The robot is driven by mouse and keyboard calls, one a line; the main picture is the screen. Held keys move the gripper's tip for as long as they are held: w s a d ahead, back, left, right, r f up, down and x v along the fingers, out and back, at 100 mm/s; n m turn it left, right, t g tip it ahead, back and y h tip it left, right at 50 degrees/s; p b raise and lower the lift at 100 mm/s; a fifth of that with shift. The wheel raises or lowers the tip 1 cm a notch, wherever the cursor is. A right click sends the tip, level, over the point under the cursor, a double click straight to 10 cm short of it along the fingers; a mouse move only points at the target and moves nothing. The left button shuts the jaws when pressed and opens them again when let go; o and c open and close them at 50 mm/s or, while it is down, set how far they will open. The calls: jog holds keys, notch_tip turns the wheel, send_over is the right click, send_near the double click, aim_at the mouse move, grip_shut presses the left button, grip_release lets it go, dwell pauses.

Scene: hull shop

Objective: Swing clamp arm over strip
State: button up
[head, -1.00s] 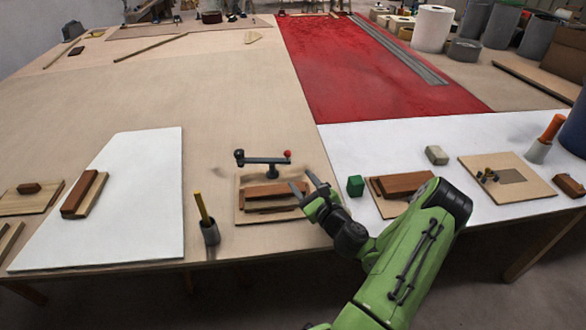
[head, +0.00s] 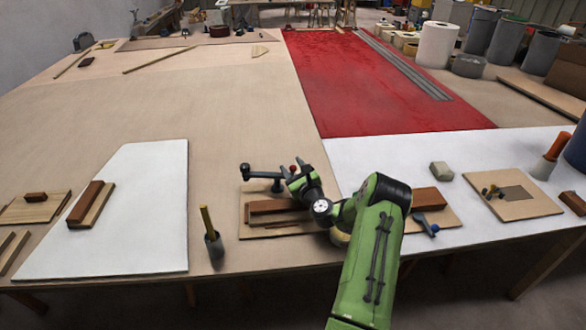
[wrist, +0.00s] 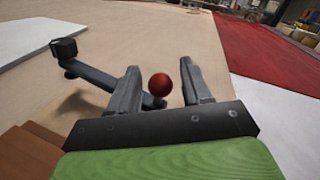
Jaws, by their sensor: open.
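The clamp's dark arm (head: 262,174) stands at the back of a light wooden board (head: 246,231), with a black end at its left. A red ball knob (head: 293,168) is at its right end. In the wrist view the arm (wrist: 95,76) runs toward the knob (wrist: 160,85). Brown wooden strips (head: 275,206) lie on the board in front of the arm, which is not over them. My gripper (head: 289,174) is open at the knob. In the wrist view its fingers (wrist: 162,84) stand on either side of the knob, with gaps showing.
A cup with a yellow stick (head: 214,246) stands left of the board. To the right are another board with a brown block (head: 428,199) and a blue-knobbed clamp piece (head: 431,228). The bench behind the clamp is clear up to the red sheet (head: 375,85).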

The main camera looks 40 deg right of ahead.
grip_shut()
